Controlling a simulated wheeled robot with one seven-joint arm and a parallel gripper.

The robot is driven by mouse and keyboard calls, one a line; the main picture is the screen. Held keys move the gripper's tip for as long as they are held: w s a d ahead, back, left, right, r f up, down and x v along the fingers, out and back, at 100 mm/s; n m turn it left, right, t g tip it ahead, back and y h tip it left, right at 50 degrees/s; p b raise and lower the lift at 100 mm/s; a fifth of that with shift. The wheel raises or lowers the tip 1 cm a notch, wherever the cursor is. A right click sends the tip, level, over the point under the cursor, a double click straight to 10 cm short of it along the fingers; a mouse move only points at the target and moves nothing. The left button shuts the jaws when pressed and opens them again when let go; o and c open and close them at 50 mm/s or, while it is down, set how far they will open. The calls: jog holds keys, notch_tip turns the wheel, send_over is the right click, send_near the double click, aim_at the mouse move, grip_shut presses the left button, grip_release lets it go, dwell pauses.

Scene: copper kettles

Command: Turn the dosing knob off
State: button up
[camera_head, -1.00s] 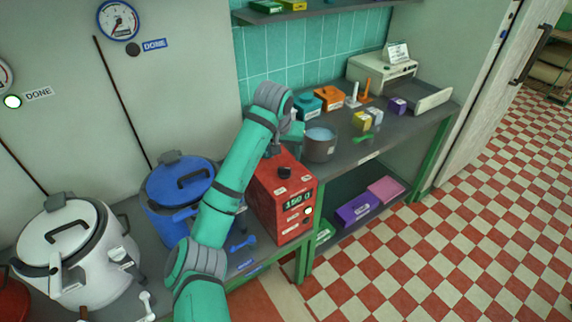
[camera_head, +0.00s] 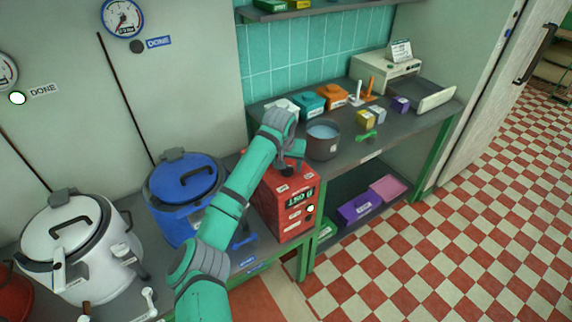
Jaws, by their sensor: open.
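The red dosing box (camera_head: 268,208) stands on the counter, with a lit green display (camera_head: 300,198) on its front whose digits are hard to read. A dark knob (camera_head: 288,171) sits on the box's top and is partly hidden by my arm. My gripper (camera_head: 290,158) is over the top of the box, right by the knob. It is open, but my wrist hides most of its fingers, so I cannot tell whether they stand around the knob or touch it.
A blue kettle (camera_head: 185,178) and a white kettle (camera_head: 65,240) stand left of the box. A grey pot (camera_head: 323,146) of pale liquid stands close on the right. Small coloured boxes and a cream machine (camera_head: 378,72) are behind. A shelf (camera_head: 330,14) hangs above.

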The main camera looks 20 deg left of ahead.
jog(key=shift+w, duration=0.1)
jog(key=c, duration=1.1)
jog(key=shift+o, duration=0.2)
jog(key=shift+m, duration=0.3)
jog(key=m+h, duration=0.1)
jog(key=m, duration=0.2)
jog(key=shift+a+h, duration=0.15)
jog(key=shift+h, duration=0.15)
jog(key=m+h, duration=0.1)
jog(key=m, duration=0.4)
jog(key=shift+w+a+g+h, duration=0.1)
jog(key=shift+a+g+h, duration=0.05)
jog(key=shift+g+h, duration=0.2)
jog(key=m+g, duration=0.1)
jog(key=m, duration=0.1)
jog(key=m+h, duration=0.1)
jog(key=m, duration=0.2)
jog(key=shift+w+a+r+g, duration=0.1)
jog(key=shift+w+g, duration=0.05)
jog(key=shift+g, duration=0.2)
jog(key=shift+m+g+h, duration=0.45)
jog(key=shift+m+g, duration=0.15)
jog(key=shift+m, duration=1.7)
